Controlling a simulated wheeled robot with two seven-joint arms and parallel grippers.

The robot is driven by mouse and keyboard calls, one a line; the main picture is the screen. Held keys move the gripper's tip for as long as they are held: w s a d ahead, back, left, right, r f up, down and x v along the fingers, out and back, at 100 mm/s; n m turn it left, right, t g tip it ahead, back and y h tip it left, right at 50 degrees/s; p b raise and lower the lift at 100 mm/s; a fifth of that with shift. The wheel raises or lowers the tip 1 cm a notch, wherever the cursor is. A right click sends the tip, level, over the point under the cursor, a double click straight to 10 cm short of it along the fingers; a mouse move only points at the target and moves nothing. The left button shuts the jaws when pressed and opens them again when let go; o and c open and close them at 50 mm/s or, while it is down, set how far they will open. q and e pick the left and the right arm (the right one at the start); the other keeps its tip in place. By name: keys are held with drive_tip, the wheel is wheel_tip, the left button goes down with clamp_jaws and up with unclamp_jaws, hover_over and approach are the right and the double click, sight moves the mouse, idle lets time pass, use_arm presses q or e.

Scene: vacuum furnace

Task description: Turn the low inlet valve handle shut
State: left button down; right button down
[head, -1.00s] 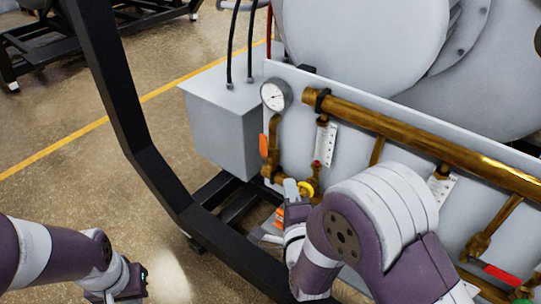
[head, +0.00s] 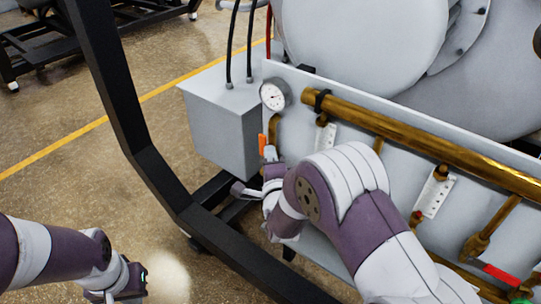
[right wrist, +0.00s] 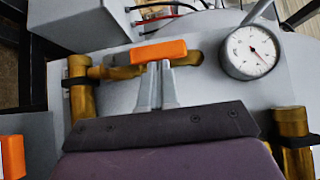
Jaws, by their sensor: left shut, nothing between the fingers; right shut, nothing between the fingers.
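An orange valve handle (head: 262,142) is on the brass pipe below the gauge, at the left end of the panel. In the right wrist view the orange handle (right wrist: 158,50) lies roughly along the pipe. My right gripper (right wrist: 159,66) is shut, its fingertips right at the middle of the handle's near edge; I cannot tell if they touch. In the head view my right gripper (head: 269,153) is just below the handle. A second orange handle (right wrist: 12,156) shows at the lower left of the wrist view. Which one is the low inlet is not readable. My left gripper (head: 118,296) is shut, far from the panel.
A round gauge (right wrist: 250,52) is close to the right of the handle in the wrist view. A grey box (head: 225,125) stands left of the panel. A black frame bar (head: 150,170) runs between my arms. A thick brass pipe (head: 420,140) crosses the panel.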

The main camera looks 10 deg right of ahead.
drive_tip(key=shift+r, duration=0.1)
drive_tip(key=shift+w+a+r+p, duration=0.1)
drive_tip(key=shift+w+p, duration=0.05)
drive_tip(key=shift+p, duration=0.35)
